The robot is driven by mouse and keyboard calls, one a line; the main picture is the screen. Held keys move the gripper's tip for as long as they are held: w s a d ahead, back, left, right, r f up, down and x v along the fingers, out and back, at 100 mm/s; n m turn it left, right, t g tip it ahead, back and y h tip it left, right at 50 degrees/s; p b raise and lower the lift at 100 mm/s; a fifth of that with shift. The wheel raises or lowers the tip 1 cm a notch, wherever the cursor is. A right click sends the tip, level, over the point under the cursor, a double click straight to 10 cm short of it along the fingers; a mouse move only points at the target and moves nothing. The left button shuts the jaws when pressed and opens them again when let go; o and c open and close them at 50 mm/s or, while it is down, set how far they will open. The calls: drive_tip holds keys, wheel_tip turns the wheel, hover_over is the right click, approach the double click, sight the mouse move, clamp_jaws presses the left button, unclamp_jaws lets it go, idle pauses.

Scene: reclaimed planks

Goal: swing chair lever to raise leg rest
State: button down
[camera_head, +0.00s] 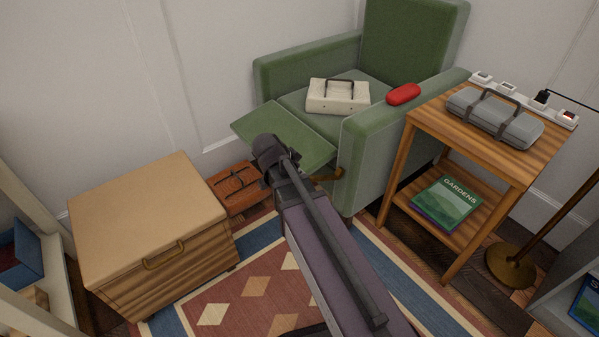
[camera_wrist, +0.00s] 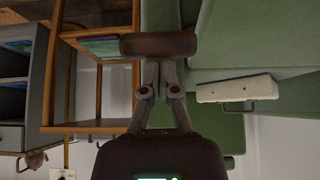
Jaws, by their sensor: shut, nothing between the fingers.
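The green armchair (camera_head: 365,150) stands against the back wall. Its leg rest (camera_head: 285,135) sticks out in front as a flat panel, raised off the floor and slightly tilted. A brass-coloured lever (camera_head: 328,176) is at the lower front of the chair's near side, partly hidden by my arm. My gripper (camera_wrist: 160,72) is shut and empty in the wrist view. A brown bar lies across its fingertips there; I cannot tell whether it is the lever or whether they touch. In the head view my arm hides the fingers.
A wooden side table (camera_head: 470,140) stands right of the chair, holding a grey case (camera_head: 495,118). A wooden chest (camera_head: 150,230) is at left, with an orange-brown case (camera_head: 238,190) beside it. A white case (camera_head: 338,97) sits on the seat. A patterned rug (camera_head: 240,300) covers the floor.

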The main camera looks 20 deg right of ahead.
drive_tip(key=a+f+p+v, duration=0.1)
drive_tip(key=p+v, duration=0.6)
drive_tip(key=v, duration=0.2)
drive_tip(key=shift+s+a+r, duration=0.3)
drive_tip(key=shift+s+a, duration=0.1)
drive_tip(key=shift+a, duration=0.05)
drive_tip(key=shift+s, duration=0.1)
idle(0.4)
drive_tip(key=s+d+f+n+g+y, duration=0.1)
drive_tip(key=s+d+f+n+y, duration=0.2)
drive_tip(key=n, duration=0.4)
drive_tip(key=s+d+n+g+y, duration=0.2)
drive_tip(key=s+n+y, duration=0.1)
drive_tip(key=s+n, duration=0.3)
wheel_tip(320, 180, up, 36)
drive_tip(key=w+p, duration=0.1)
drive_tip(key=p, duration=3.6)
drive_tip(key=shift+a+r+n, duration=0.2)
drive_tip(key=shift+r+n, duration=0.05)
drive_tip(key=shift+n, duration=0.15)
